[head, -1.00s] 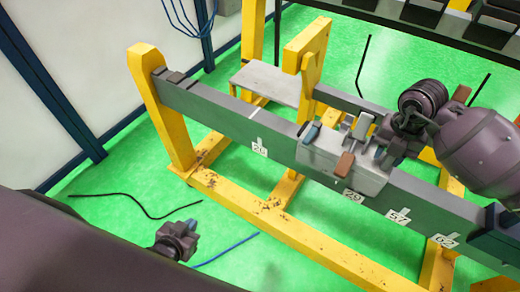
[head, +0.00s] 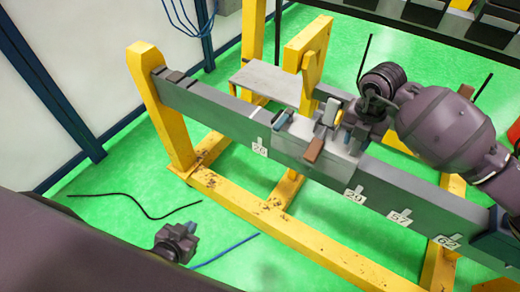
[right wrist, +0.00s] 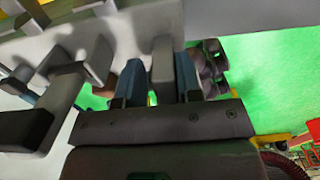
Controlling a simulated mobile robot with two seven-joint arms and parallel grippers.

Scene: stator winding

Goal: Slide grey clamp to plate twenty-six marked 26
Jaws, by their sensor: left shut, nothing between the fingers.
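The grey clamp (head: 335,165) sits on the long dark grey rail (head: 215,115). It has a brown handle, a blue handle and an upright grey post. Its left edge is just right of the marker of plate twenty-six (head: 259,150). My right gripper (head: 349,126) is at the clamp's far side. In the right wrist view its blue-padded fingers (right wrist: 160,82) are on either side of a grey post (right wrist: 162,62) and appear closed on it; exact contact is hard to see. My left gripper (head: 178,238) is shut and empty, low at the left, away from the rail.
Plates 29 (head: 354,194), 57 (head: 400,217) and 62 (head: 447,242) lie along the rail to the right. A yellow frame (head: 150,95) carries the rail. A grey shelf (head: 268,80) stands behind. Cables lie on the green floor. The rail left of plate 26 is clear.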

